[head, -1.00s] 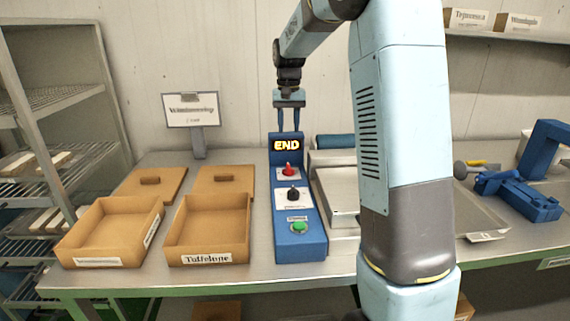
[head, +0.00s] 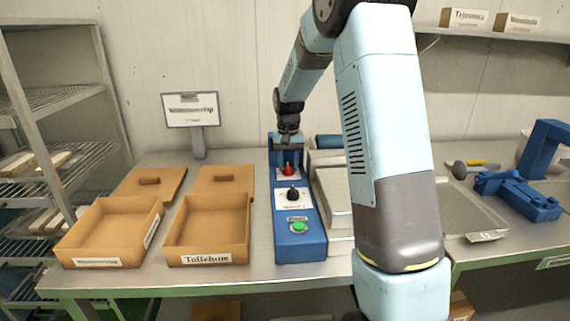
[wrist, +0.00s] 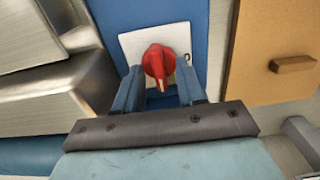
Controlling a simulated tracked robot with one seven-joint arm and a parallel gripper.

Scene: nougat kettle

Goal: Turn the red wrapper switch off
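The red wrapper switch (head: 287,170) is a red knob on a white plate near the top of the blue control panel (head: 301,248). In the wrist view the red knob (wrist: 158,64) shows just beyond my fingertips, its pale pointer mark towards the lower right. My gripper (wrist: 160,88) is open, with one blue finger on each side of the knob and a gap to both. Whether the fingers touch the plate I cannot tell.
A black knob (head: 292,194) and a green button (head: 299,226) sit lower on the panel. Two open cardboard boxes (head: 207,252) with lids behind stand to the left. A metal machine (head: 334,196) stands close on the right. A sign (head: 191,110) stands behind.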

